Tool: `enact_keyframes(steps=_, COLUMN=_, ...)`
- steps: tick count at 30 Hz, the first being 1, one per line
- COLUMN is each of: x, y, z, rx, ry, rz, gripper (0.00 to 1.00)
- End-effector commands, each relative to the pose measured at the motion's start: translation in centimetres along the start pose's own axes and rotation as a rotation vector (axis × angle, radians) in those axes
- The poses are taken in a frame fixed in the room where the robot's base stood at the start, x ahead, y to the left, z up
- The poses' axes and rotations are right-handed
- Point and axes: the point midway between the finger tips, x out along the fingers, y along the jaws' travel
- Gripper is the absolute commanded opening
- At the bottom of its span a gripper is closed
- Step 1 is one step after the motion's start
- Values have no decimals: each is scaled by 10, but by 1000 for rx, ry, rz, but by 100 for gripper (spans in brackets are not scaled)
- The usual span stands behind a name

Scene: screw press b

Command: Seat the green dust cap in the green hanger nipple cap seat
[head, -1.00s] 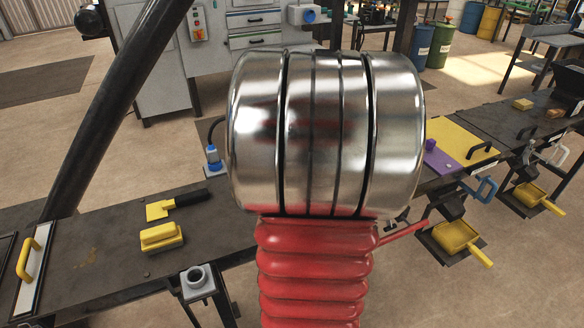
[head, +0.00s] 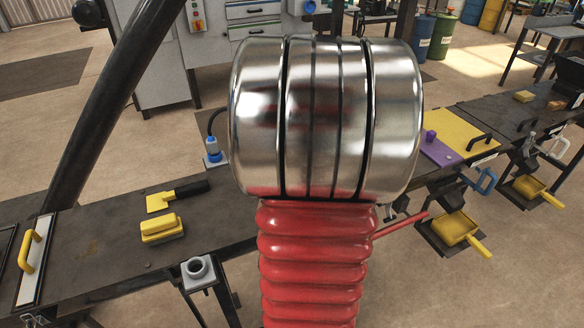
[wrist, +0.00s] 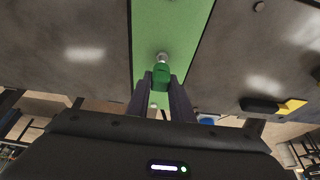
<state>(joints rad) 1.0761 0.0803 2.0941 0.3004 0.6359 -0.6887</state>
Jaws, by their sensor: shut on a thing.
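In the wrist view the green dust cap (wrist: 161,77) sits between the two dark fingers of my gripper (wrist: 161,82), which is shut on it. Just beyond the cap is a small metallic nipple (wrist: 162,57) against a long green panel (wrist: 172,25). The cap appears in line with the nipple; I cannot tell whether they touch. In the head view my own metal and red arm fills the middle and hides my gripper, the cap and the green panel.
To the right are a yellow plate (head: 455,128), a purple block (head: 438,150) and yellow-handled trays (head: 455,229).

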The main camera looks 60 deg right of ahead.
Motion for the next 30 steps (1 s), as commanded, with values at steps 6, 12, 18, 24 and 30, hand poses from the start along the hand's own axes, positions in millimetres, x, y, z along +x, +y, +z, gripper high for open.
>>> enact_keyframes(steps=6, x=0, y=0, z=0, rx=0, ry=0, rz=0, gripper=0)
enact_keyframes(steps=12, x=4, y=0, z=2, rx=0, ry=0, rz=0, gripper=0)
enact_keyframes(steps=18, x=9, y=0, z=3, rx=-1, ry=-1, rz=-1, gripper=0)
enact_keyframes(steps=24, x=13, y=0, z=5, rx=0, ry=0, rz=-1, gripper=0)
enact_keyframes(steps=30, x=18, y=0, z=7, rx=1, ry=0, rz=0, gripper=0)
